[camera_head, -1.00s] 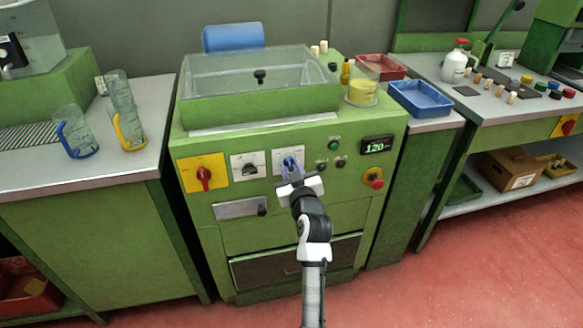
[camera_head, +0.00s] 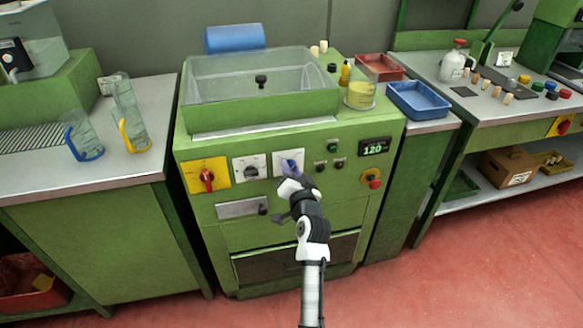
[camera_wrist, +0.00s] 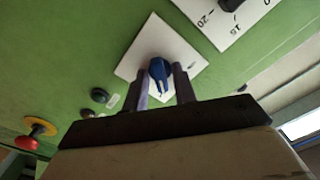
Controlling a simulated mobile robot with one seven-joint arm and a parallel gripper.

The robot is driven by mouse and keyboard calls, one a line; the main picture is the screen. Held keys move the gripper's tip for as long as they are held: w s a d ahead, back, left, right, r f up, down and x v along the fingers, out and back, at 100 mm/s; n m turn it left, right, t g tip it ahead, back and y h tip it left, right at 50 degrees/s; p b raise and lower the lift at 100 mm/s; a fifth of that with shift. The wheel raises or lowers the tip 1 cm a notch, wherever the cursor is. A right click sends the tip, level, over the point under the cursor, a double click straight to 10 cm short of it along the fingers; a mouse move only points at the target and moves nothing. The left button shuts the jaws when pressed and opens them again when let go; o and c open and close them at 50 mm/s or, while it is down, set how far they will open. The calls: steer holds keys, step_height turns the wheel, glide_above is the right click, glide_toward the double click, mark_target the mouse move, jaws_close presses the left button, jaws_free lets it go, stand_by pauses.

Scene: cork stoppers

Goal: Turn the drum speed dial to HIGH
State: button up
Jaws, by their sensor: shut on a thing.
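The blue dial (camera_head: 289,163) sits on a white plate on the green machine's front, between a black-knobbed dial and small buttons. In the wrist view the blue knob (camera_wrist: 159,70) stands between my two fingers, its ridge running nearly along them. My gripper (camera_head: 292,171) reaches the dial from below and is shut on it; the fingertips (camera_wrist: 160,76) also show in the wrist view, one on each side of the knob. The fingers and wrist cover part of the plate. I cannot read its markings, so the dial's setting is unclear.
Left of it are the black-knobbed dial (camera_head: 250,168) and a red switch on a yellow plate (camera_head: 206,177). To the right are small buttons (camera_head: 321,167), a display reading 120 (camera_head: 375,148) and a red stop button (camera_head: 374,183).

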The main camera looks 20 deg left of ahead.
steer(key=shift+m, duration=0.6)
steer(key=shift+f+p, duration=0.1)
steer(key=shift+p, duration=0.2)
steer(key=o, duration=0.7)
steer(key=b+v, duration=0.3)
steer(key=v, duration=1.1)
